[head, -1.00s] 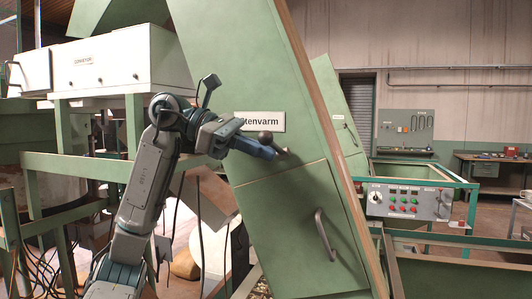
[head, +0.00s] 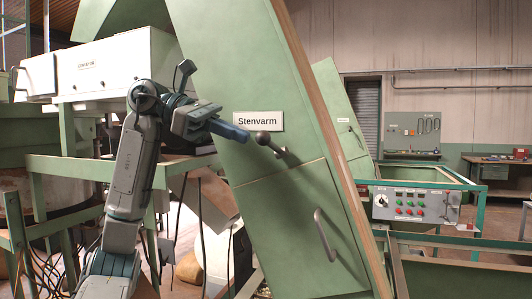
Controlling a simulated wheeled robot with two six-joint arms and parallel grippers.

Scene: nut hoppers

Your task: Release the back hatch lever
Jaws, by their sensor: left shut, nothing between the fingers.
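The hatch lever (head: 270,144) is a short metal rod with a dark ball knob. It sits on the green hopper (head: 245,85), just below the "Stenvarm" label and above the seam of a lower panel. The knob end points up and left. My left gripper (head: 238,132) is shut and empty, with its blue fingertips just left of the knob. A small gap seems to lie between them. My right gripper is not in view.
The lower hatch panel (head: 280,225) carries a curved grey handle (head: 325,235). A control box (head: 415,205) with buttons stands on a green frame at the right. A white conveyor housing (head: 115,65) is at the upper left, with cables hanging below.

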